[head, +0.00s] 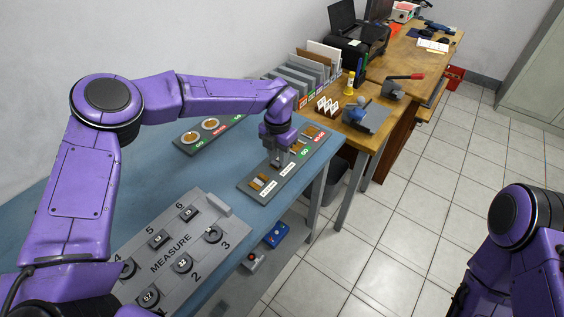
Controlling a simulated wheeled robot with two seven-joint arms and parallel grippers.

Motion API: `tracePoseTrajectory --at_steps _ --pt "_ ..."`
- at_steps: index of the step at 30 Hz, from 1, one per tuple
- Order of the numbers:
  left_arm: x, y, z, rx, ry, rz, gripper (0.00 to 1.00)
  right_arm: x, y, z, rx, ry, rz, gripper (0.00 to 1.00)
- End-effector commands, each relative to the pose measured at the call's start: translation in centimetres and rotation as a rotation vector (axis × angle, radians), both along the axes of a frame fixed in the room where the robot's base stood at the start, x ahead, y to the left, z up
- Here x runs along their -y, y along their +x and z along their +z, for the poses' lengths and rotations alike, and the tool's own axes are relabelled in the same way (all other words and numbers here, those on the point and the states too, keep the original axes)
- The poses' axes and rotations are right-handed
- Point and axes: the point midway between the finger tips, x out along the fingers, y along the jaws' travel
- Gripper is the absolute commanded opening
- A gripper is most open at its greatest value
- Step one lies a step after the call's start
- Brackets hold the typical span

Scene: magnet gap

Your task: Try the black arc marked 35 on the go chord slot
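My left gripper (281,160) points down over the middle of a grey slot board (254,195) on the blue table. The board has orange-brown slot pieces, white labels, a green GO label (305,153) and a red label at its far end. The gripper hides part of the board. Its fingers are too small to tell whether they are open or hold an arc. Several dark arcs sit on the grey MEASURE board (213,201), including one by number 2 (182,263) and one by 5 (158,238). I cannot pick out the mark 35. My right gripper is out of view.
A second dark board (186,147) with two round pieces and green and red labels lies behind. A wooden desk (376,125) with grey binders, a card holder (327,106) and tools adjoins the blue table (100,210). Blue and red items lie on a lower shelf.

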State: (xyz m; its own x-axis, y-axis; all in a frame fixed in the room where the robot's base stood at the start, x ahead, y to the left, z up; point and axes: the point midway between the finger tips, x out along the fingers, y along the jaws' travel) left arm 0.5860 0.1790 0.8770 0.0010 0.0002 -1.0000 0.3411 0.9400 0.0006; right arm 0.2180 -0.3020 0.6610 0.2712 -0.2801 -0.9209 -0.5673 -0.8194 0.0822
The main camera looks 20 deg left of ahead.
Motion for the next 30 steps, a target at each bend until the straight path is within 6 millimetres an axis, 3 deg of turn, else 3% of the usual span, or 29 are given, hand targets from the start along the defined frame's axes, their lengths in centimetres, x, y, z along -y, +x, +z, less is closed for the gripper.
tracePoseTrajectory --at_steps 16,26,30 --pt "0.0 0.0 5.0 0.001 0.001 0.001 0.0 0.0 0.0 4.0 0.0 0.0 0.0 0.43" --pt "0.0 0.0 5.0 0.0 0.001 -0.005 0.0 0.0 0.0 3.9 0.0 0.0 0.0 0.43" --pt "-0.2 -0.6 5.1 -0.001 0.001 -0.17 0.0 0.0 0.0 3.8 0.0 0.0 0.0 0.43"
